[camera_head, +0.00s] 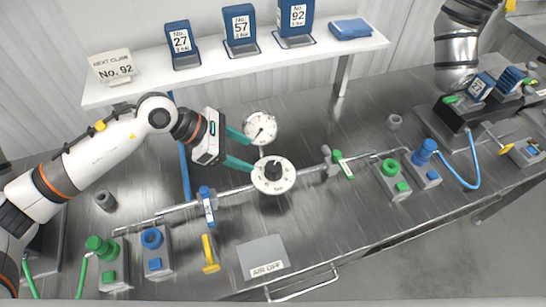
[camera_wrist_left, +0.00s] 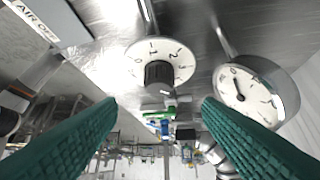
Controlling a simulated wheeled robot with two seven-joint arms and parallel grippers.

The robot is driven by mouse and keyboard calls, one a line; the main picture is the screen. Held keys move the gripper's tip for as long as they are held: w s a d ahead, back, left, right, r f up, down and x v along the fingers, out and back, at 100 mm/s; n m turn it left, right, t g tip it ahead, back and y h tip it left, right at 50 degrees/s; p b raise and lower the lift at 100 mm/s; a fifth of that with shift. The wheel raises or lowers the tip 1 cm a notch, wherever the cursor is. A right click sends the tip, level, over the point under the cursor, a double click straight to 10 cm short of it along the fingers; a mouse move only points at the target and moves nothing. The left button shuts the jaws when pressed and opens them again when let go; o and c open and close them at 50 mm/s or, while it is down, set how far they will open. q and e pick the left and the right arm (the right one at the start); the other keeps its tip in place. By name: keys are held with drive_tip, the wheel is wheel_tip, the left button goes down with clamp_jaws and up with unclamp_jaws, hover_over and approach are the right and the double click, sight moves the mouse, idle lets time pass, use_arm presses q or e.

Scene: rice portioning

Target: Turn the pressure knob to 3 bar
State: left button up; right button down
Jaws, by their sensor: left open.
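The pressure knob is a black grip (camera_head: 273,168) on a white numbered dial (camera_head: 272,187) on the bench pipe. In the left wrist view the black grip (camera_wrist_left: 158,75) stands out from the dial (camera_wrist_left: 148,50), with 0 to 3 readable; its setting is unclear. A round white pressure gauge (camera_head: 261,128) sits just behind it and also shows in the left wrist view (camera_wrist_left: 245,95); I cannot read its value. My left gripper (camera_head: 246,152) is open and empty, its teal fingers left of dial and gauge. In the wrist view the gripper (camera_wrist_left: 160,102) has the knob between and beyond its fingers.
A blue-handled valve (camera_head: 208,204), a yellow lever (camera_head: 210,253) and an AIR OFF plate (camera_head: 264,258) lie in front. A green-handled valve (camera_head: 343,164) is right of the dial. A shelf (camera_head: 215,73) with numbered blue blocks runs behind. The bench right of the AIR OFF plate is clear.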

sight(272, 166)
use_arm(q)
drive_tip(key=p+x, duration=0.2)
drive_tip(key=x, duration=0.3)
drive_tip(key=shift+s+d, duration=0.2)
drive_tip(key=shift+d, duration=0.05)
drive_tip(key=p+x, duration=0.1)
drive_tip(key=x, duration=0.3)
drive_tip(key=shift+w+f, duration=0.15)
drive_tip(key=shift+f, duration=0.2)
use_arm(e)
drive_tip(key=r, duration=0.2)
drive_tip(key=s+r, duration=0.1)
drive_tip(key=shift+r, duration=0.35)
use_arm(q)
drive_tip(key=shift+w, duration=0.1)
